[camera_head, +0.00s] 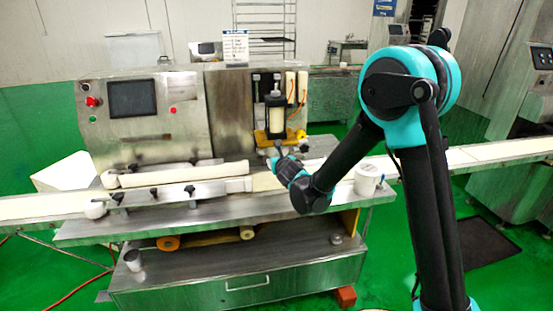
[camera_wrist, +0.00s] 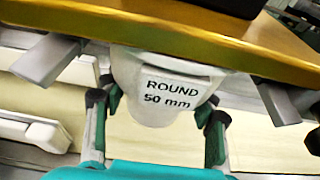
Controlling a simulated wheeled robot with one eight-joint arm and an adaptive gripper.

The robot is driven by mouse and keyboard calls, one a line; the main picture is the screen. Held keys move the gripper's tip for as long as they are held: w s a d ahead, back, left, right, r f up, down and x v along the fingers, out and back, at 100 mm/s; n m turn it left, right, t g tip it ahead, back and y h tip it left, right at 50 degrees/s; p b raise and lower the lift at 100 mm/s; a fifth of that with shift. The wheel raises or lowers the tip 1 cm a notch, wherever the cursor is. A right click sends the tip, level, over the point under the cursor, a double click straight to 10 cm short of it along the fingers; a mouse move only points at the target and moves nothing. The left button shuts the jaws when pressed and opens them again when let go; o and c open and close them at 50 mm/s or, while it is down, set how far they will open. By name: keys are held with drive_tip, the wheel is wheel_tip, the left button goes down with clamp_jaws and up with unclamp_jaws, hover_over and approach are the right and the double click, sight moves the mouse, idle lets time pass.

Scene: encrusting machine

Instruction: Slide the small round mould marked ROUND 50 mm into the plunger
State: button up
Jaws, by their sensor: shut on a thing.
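The white round mould marked ROUND 50 mm (camera_wrist: 165,108) shows in the wrist view, upright between my fingers. My gripper (camera_wrist: 158,115) is shut on it, one dark fingertip at each side. The mould's top is right under or at the edge of the yellow-gold plate of the plunger (camera_wrist: 200,40); I cannot tell how far it is seated. In the head view the plunger's yellow plate (camera_head: 272,136) sits at the machine's front right, under a white cylinder. My gripper (camera_head: 277,152) is just below it there, and the mould is too small to make out.
Two grey metal brackets (camera_wrist: 48,60) jut out at either side below the plate. A pale conveyor belt (camera_head: 470,159) runs along the machine. A white tub (camera_head: 367,180) stands right of my gripper on the steel ledge. A white roller bar (camera_head: 178,173) lies to the left.

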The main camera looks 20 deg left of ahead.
drive_tip(key=shift+w+a, duration=0.25)
drive_tip(key=shift+w, duration=0.2)
drive_tip(key=o, duration=1.9)
drive_tip(key=shift+c, duration=0.2)
drive_tip(key=shift+o, duration=1.2)
drive_tip(key=s+d, duration=0.6)
drive_tip(key=s, duration=0.4)
drive_tip(key=shift+d, duration=0.15)
drive_tip(key=shift+s, duration=0.1)
